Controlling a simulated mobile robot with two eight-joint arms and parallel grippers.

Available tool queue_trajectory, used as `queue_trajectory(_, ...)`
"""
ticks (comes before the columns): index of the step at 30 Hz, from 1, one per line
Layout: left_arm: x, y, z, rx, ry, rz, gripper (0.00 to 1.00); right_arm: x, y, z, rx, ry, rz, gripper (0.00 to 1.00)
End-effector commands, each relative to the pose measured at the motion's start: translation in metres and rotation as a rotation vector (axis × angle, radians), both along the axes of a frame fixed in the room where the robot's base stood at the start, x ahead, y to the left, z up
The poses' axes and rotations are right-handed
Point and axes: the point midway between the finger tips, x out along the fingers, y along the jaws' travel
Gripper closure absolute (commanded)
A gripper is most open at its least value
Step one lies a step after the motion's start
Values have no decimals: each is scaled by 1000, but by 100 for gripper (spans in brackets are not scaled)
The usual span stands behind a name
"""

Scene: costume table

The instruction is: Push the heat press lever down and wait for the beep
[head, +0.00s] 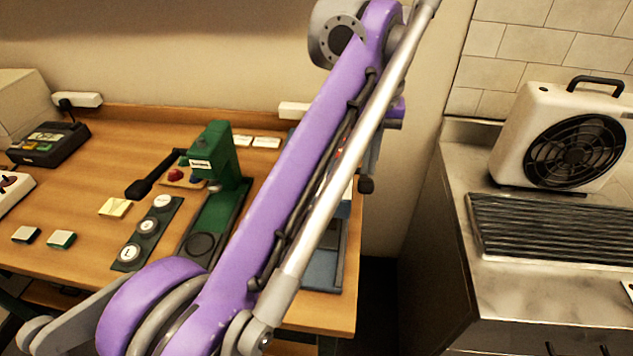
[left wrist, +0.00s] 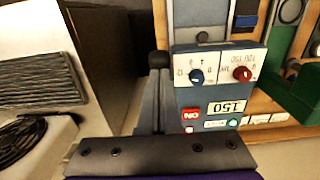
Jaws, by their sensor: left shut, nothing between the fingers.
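The heat press shows in the left wrist view as a blue-grey box (left wrist: 212,105) with two knobs, a display reading 150 and a red ON switch. Its lever (left wrist: 153,100), a grey bar with a black ball end, runs along the box's side. In the head view my purple left arm hides most of the press; part of its base (head: 322,262) and the black lever knob (head: 366,185) show. My left gripper (head: 393,123) is partly hidden behind my arm, above and behind the knob. It is shut and empty. I cannot tell whether it touches the lever. My right gripper is not in view.
A green press (head: 221,160) with a black-handled lever stands left of my arm on the wooden table (head: 85,190). Small pads and a dark tray lie near it. A steel counter (head: 520,312) with a white fan unit (head: 530,115) stands at right, across a gap.

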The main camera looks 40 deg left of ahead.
Motion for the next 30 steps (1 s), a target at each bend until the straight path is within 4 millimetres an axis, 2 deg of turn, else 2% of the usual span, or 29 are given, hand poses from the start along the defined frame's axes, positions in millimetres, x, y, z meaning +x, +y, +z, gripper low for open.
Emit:
queue_trajectory(19, 0, 0, -1, 0, 0, 0, 100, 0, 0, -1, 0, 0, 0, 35)
queue_trajectory(30, 0, 0, -15, 0, 0, 0, 100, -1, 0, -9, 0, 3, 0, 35)
